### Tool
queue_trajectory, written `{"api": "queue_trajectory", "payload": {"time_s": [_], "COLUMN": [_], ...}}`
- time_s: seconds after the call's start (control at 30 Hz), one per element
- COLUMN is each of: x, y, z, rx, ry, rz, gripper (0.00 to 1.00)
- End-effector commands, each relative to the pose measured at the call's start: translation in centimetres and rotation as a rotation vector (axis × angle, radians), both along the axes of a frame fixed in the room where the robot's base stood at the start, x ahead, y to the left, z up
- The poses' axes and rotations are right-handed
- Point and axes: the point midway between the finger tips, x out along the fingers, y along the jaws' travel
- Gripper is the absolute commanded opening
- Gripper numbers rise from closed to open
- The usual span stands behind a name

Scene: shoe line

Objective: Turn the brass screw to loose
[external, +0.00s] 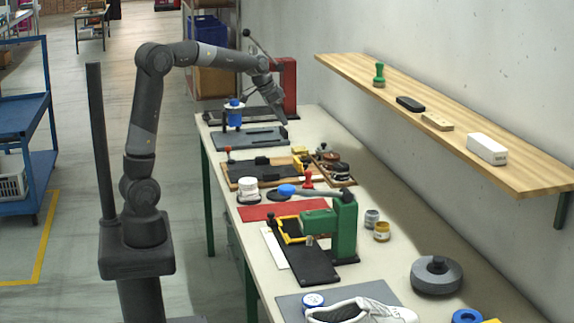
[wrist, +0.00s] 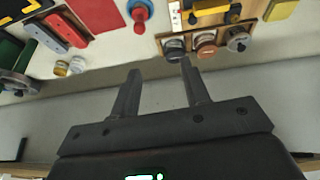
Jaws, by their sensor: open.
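My gripper (wrist: 158,76) is open and empty, its two dark fingers apart in the wrist view. In the external view my gripper (external: 276,112) hangs over the far part of the bench, near the wall side. I cannot pick out the brass screw with certainty. A copper-coloured round knob (wrist: 206,46) sits between two other round pieces on a wooden board in the wrist view, beyond the fingertips. A small brass-coloured piece (external: 309,241) shows beside the green press (external: 343,225) in the external view. Nothing touches the fingers.
A wooden wall shelf (external: 400,118) carries a green-handled stamp, a brush and blocks. The bench (external: 400,282) holds a red mat (external: 284,211), a blue-topped bottle (external: 234,113), small jars (external: 381,231) and a white shoe (external: 362,311).

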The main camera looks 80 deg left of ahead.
Motion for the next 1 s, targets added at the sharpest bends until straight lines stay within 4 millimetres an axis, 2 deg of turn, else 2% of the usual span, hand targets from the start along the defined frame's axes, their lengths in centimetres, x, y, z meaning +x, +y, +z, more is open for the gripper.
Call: {"api": "queue_trajectory", "payload": {"time_s": [0.03,0.2,0.4,0.5,0.7,0.87,1.0], "x": [1.3,4.8,7.8,8.6,9.3,9.9,10.8], "y": [1.9,7.7,14.1,16.4,18.3,18.4,18.4], "z": [-1.0,-3.9,-8.0,-9.6,-11.2,-12.6,-15.1], "rx": [0.002,0.015,0.034,0.044,0.052,0.052,0.052], "ry": [0.007,0.015,0.022,0.025,0.027,0.028,0.030], "rz": [0.005,0.005,-0.002,-0.009,-0.016,-0.018,-0.018], "gripper": [0.42,0.42,0.42,0.42,0.42,0.42,0.42]}}
